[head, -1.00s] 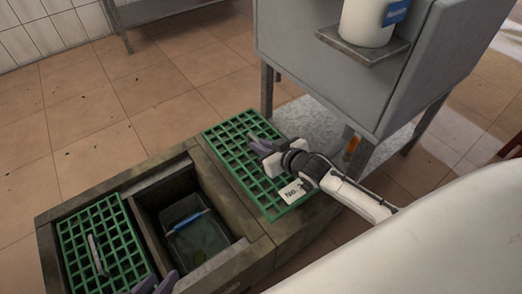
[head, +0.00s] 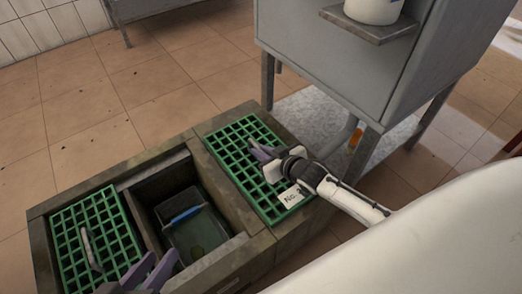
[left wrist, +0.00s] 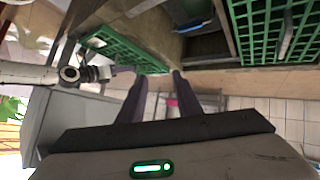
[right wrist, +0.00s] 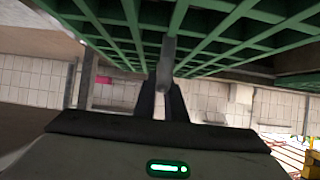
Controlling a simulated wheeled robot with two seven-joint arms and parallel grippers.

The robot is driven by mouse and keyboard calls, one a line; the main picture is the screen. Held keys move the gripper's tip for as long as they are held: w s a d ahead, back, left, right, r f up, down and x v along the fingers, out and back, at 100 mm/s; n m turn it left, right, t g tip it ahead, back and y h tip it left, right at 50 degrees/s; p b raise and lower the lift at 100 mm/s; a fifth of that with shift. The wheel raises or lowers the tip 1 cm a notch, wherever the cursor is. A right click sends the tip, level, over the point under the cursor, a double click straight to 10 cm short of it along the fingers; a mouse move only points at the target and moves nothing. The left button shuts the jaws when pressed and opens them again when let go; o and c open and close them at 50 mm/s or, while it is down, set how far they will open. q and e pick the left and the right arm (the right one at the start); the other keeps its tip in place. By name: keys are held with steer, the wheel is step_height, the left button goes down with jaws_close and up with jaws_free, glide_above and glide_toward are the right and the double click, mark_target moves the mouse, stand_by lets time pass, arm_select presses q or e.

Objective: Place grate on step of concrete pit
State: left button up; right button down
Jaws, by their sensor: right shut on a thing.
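The concrete pit (head: 225,262) is a block with an open middle. One green grate (head: 127,268) lies at its left end, with a grey handle (head: 87,246) on top. A second green grate (head: 232,142) with a white label (head: 291,196) lies over the pit's right end; whether it rests fully on the step I cannot tell. My right gripper (head: 262,153) is shut on this grate's handle, which shows between its fingers in the right wrist view (right wrist: 167,62). My left gripper (head: 150,268) is open and empty in front of the pit's middle; its spread fingers show in the left wrist view (left wrist: 157,90).
A dark basin with a blue-handled thing (head: 184,215) sits inside the open middle of the pit. A grey metal cabinet (head: 330,75) on legs stands behind the right grate, with a white container (head: 373,8) on its shelf. The tiled floor at the back left is clear.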

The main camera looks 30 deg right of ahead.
steer(key=c, duration=2.3)
jaws_free()
steer(key=shift+f, duration=0.1)
arm_select(q)
steer(key=shift+s+f, duration=0.1)
steer(key=shift+f, duration=0.05)
arm_select(e)
steer(key=o, duration=0.5)
